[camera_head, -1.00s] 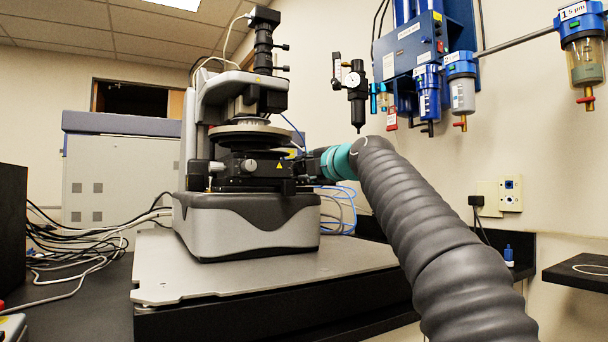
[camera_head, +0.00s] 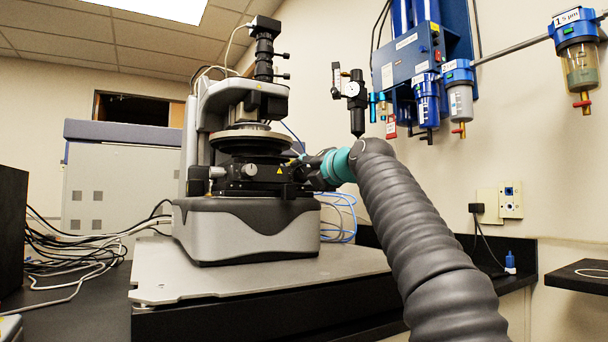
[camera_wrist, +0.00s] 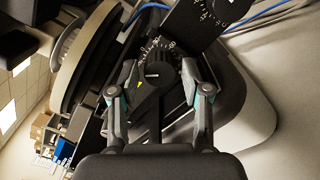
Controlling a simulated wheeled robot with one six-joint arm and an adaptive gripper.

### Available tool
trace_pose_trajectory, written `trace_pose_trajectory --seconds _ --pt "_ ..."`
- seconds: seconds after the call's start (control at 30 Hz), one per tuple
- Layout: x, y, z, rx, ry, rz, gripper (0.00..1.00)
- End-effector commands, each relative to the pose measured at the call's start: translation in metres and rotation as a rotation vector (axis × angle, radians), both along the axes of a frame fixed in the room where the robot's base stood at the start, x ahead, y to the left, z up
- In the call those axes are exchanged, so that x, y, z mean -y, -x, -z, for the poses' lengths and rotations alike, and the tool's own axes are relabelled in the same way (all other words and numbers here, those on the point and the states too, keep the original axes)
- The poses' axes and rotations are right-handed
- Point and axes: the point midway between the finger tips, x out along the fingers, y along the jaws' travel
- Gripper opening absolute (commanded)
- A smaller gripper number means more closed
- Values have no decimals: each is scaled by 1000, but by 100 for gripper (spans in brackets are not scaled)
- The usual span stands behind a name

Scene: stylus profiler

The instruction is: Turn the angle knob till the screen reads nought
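The stylus profiler (camera_head: 246,228) stands on a grey plate, with a round stage (camera_head: 250,138) above its base. In the wrist view a black knob (camera_wrist: 157,75) with a pale pointer line sits on a dial of white marks. My gripper (camera_wrist: 154,82) is open, with one finger on each side of this knob. Gaps show between both fingers and the knob. In the head view my gripper (camera_head: 308,172) is dark and small at the right side of the stage, and its fingers are hard to make out. No screen reading is visible in any view.
A second marked dial (camera_wrist: 222,10) is at the top of the wrist view. Cables (camera_head: 75,250) lie at the left of the bench. Blue filters (camera_head: 427,100) and a pressure gauge (camera_head: 353,88) hang on the wall. The grey plate (camera_head: 200,285) has bare space in front.

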Motion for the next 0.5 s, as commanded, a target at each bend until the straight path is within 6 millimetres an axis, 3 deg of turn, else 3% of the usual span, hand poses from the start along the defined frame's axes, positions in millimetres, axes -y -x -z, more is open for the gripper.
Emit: trace_pose_trajectory --seconds 0.17,0.5 --pt "0 0 -1 -23 -34 0 48" --pt "0 0 -1 -233 -346 0 48"
